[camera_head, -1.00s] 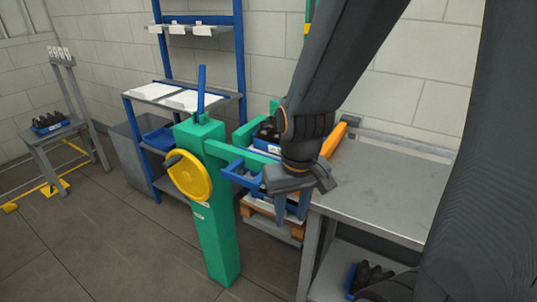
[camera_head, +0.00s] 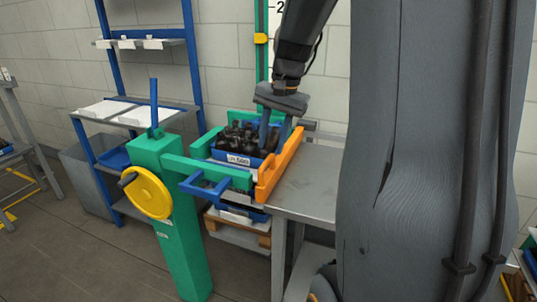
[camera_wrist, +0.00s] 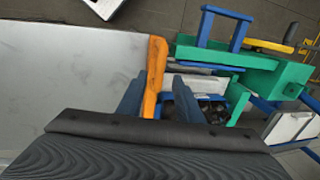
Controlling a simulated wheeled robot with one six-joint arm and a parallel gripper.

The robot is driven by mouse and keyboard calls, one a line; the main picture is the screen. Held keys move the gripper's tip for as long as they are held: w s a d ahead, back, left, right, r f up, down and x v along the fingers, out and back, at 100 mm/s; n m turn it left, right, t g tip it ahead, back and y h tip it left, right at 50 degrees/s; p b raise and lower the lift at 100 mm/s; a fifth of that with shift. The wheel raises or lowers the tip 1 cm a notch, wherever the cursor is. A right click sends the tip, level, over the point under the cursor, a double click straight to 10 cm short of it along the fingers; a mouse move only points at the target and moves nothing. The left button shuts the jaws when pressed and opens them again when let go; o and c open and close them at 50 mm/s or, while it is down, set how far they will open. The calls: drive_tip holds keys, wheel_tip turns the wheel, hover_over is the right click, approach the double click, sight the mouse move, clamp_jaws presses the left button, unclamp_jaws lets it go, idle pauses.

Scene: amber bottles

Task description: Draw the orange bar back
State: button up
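The orange bar (camera_head: 278,168) stands along the right side of the green frame, at the edge of the grey table. It runs from the near corner towards the back and shows in the wrist view (camera_wrist: 155,72) as an upright strip. My gripper (camera_head: 274,145) points down at the bar's far part. In the wrist view my gripper (camera_wrist: 155,100) is open, with one blue finger on each side of the bar and gaps between. Contact with the bar cannot be told. A blue crate (camera_head: 236,158) of dark bottles sits left of the bar inside the frame.
A green post (camera_head: 185,235) with a yellow handwheel (camera_head: 147,195) and a blue handle (camera_head: 205,188) stands at the near left. A blue rack (camera_head: 92,150) stands behind it. The grey table top (camera_head: 310,190) beside the bar is clear where visible.

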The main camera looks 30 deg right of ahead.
sight(267, 160)
drive_tip(key=shift+w+a+f+p, duration=0.1)
drive_tip(key=shift+w+f, duration=0.05)
drive_tip(key=shift+f, duration=0.65)
drive_tip(key=shift+w+a+f+p, duration=0.1)
drive_tip(key=shift+f+p, duration=0.05)
drive_tip(key=shift+f, duration=0.65)
drive_tip(key=shift+w+a+f+p, duration=0.1)
drive_tip(key=shift+w+f, duration=0.05)
drive_tip(key=shift+f, duration=0.65)
clamp_jaws()
